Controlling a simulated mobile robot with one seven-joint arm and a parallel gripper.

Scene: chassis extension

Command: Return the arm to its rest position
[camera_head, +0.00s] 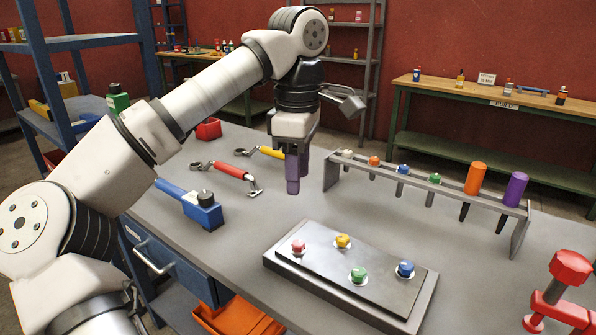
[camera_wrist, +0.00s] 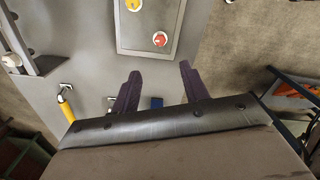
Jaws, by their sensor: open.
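My arm reaches in from the left over the grey workbench (camera_head: 330,210). My gripper (camera_head: 293,188) hangs over the bench with its purple fingers pointing down, above and behind the button panel. In the wrist view my gripper (camera_wrist: 160,74) has its two fingers apart with nothing held between them. The button panel (camera_head: 310,262) has red, yellow, green and blue knobs. Part of it shows in the wrist view (camera_wrist: 145,40), with the yellow and red knobs visible.
A tool rack (camera_head: 425,182) with several coloured handles stands right of my gripper. A blue tool (camera_head: 200,206), a red-handled tool (camera_head: 232,170) and a yellow-handled tool (camera_head: 271,152) lie on the left. A red clamp (camera_head: 566,290) is at the front right. Blue shelving (camera_head: 90,42) stands behind left.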

